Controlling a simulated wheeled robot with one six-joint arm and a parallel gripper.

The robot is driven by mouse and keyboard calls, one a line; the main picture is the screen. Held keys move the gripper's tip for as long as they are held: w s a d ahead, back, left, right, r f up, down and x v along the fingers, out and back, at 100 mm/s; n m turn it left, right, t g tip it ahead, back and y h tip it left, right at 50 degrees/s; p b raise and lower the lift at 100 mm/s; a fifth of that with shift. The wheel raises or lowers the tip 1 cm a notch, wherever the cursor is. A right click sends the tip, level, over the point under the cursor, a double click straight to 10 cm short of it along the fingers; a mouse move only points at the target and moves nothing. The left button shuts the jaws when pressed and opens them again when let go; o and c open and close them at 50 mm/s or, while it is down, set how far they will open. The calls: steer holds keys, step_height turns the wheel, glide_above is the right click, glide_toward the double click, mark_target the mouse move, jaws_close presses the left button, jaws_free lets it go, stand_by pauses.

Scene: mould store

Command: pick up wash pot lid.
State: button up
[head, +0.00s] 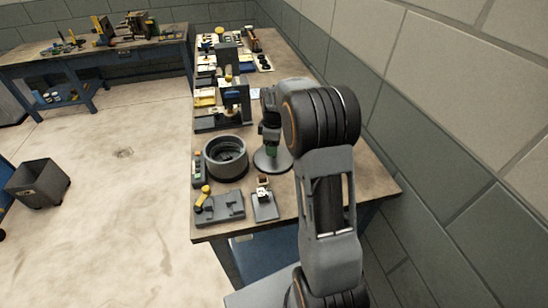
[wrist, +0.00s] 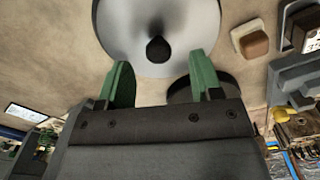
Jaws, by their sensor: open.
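The wash pot lid is a grey shallow dome with a dark knob. In the wrist view the lid (wrist: 130,35) lies at top centre, cut off by the frame edge. In the head view the lid (head: 262,163) rests on the bench, right of the round dark pot (head: 225,157). My gripper (wrist: 160,60) is open, its green fingers spread to either side of the knob in the picture. In the head view my gripper (head: 272,150) points down just above the lid and partly hides it. I cannot tell if the fingers are level with the knob.
A small brown block (wrist: 255,42) lies beside the lid. A grey plate (head: 265,207) and a fixture with a yellow-knobbed lever (head: 220,207) stand at the bench front. A press-like machine (head: 235,100) stands behind the pot. The wall runs along the right.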

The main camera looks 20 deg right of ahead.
mark_target(284, 160)
steer(key=shift+d+f, duration=0.1)
steer(key=shift+f, duration=1.8)
steer(key=c, duration=1.1)
